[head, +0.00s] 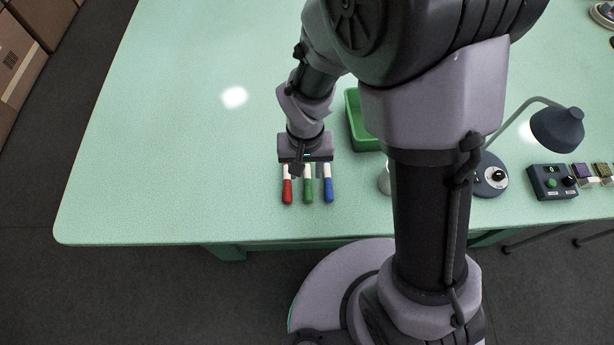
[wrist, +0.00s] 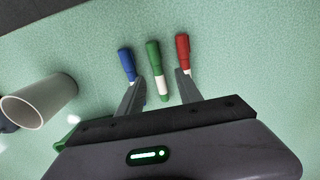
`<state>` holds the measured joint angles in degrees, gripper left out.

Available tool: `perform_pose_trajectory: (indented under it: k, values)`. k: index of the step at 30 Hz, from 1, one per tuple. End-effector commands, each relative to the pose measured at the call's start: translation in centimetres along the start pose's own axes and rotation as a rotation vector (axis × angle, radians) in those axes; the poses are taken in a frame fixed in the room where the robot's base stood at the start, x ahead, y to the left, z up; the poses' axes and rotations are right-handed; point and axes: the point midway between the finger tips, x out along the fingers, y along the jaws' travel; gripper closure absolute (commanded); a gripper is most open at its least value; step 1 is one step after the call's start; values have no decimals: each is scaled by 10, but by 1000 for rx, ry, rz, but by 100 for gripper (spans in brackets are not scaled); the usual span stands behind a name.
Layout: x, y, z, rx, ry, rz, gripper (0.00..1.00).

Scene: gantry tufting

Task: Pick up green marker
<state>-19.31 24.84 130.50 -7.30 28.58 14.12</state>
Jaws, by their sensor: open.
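Three markers lie side by side near the table's front edge in the head view: a red marker (head: 287,193), the green marker (head: 308,192) in the middle, and a blue marker (head: 328,192). Each has a coloured part towards the edge and a white part towards my gripper (head: 307,169). In the wrist view, the green marker (wrist: 153,57) lies between the blue marker (wrist: 126,63) and the red marker (wrist: 183,52). My gripper (wrist: 161,79) is open, its fingers on either side of the green marker's white part. The fingertips are close to the two outer markers; contact cannot be told.
A green bin (head: 353,124) stands partly behind my arm. A desk lamp (head: 557,128) and a control box (head: 552,183) stand at the right. The table's left side is clear.

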Motion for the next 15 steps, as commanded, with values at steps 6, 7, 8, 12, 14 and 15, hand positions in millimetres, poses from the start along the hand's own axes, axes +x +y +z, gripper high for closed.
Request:
perform_pose_trajectory:
  k: [6,7,8,12,14,15]
  values:
    - [29,5,-5,2,-1,0,58]
    - [36,6,-6,2,-1,0,58]
    - [43,7,-7,3,-1,0,58]
    - [57,6,-7,1,0,-1,58]
    - [55,6,-7,1,0,-1,58]
    - [54,6,-7,1,0,-1,58]
